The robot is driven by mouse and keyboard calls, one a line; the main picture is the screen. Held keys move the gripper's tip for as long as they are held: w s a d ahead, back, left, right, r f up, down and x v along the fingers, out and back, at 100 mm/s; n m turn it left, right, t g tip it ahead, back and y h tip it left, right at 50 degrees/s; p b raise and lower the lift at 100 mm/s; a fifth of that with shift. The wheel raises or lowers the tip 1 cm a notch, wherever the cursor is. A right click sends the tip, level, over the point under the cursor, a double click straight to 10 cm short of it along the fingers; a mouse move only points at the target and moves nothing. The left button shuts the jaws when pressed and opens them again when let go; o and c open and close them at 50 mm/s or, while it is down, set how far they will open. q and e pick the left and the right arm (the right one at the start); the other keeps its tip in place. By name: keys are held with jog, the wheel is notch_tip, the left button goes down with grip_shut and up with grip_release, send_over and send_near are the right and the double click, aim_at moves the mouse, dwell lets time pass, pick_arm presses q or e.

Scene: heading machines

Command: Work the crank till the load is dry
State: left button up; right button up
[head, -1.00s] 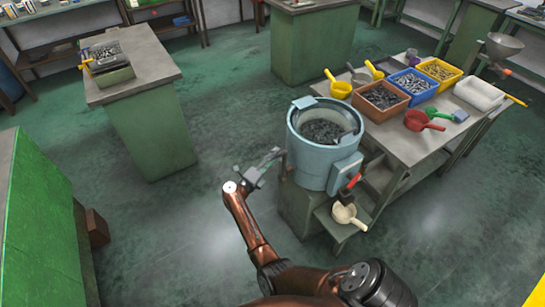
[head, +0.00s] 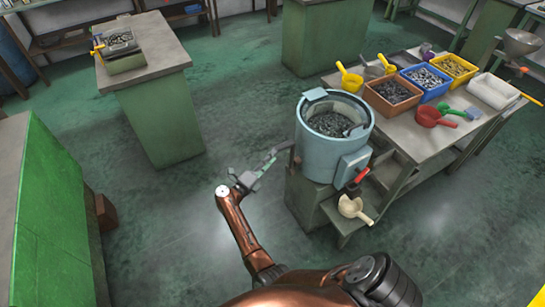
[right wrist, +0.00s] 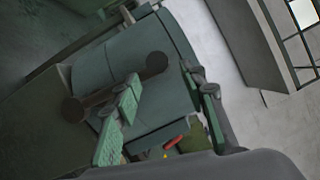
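A pale blue drum (head: 321,158) stands on a green-grey stand, open at the top. Its load of small dark metal parts (head: 333,124) shows inside. The crank (head: 293,158) is a brownish rod at the drum's left side, mostly hidden in the head view. In the right wrist view the crank (right wrist: 156,62) shows as a dark bar with round ends. My right gripper (head: 266,163) is just left of the crank. In the right wrist view my right gripper (right wrist: 166,80) has its fingers apart, with the crank near the left finger; contact cannot be told. My left gripper is out of view.
A cream scoop (head: 352,208) lies on a low shelf below the drum. Right of it, a bench (head: 425,143) holds brown (head: 392,101), blue (head: 433,87) and yellow (head: 451,68) bins, scoops and a white tray (head: 493,92). The floor left of the drum is clear.

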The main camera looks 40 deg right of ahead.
aim_at(282, 147)
jog(key=d+m+g+b, duration=0.2)
jog(key=m+b, duration=0.1)
jog(key=b, duration=0.1)
jog(key=w+d+m+g+b, duration=0.1)
jog(key=d+m+g+b, duration=0.1)
jog(key=m+b, duration=0.1)
jog(key=w+d+m+g+b, duration=0.1)
jog(key=d+m+g+b, duration=0.1)
jog(key=b, duration=0.4)
jog(key=shift+d+r+m+g+y, duration=0.15)
jog(key=shift+r+m+g+y, duration=0.25)
jog(key=shift+m+g, duration=0.1)
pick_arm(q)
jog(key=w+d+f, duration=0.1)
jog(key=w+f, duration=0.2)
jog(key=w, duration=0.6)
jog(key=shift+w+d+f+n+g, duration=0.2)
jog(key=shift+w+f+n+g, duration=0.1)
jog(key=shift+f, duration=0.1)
pick_arm(e)
jog(key=shift+s+d, duration=0.15)
jog(key=shift+d, duration=0.45)
jog(key=shift+c, duration=0.6)
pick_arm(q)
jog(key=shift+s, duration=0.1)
pick_arm(e)
grip_shut()
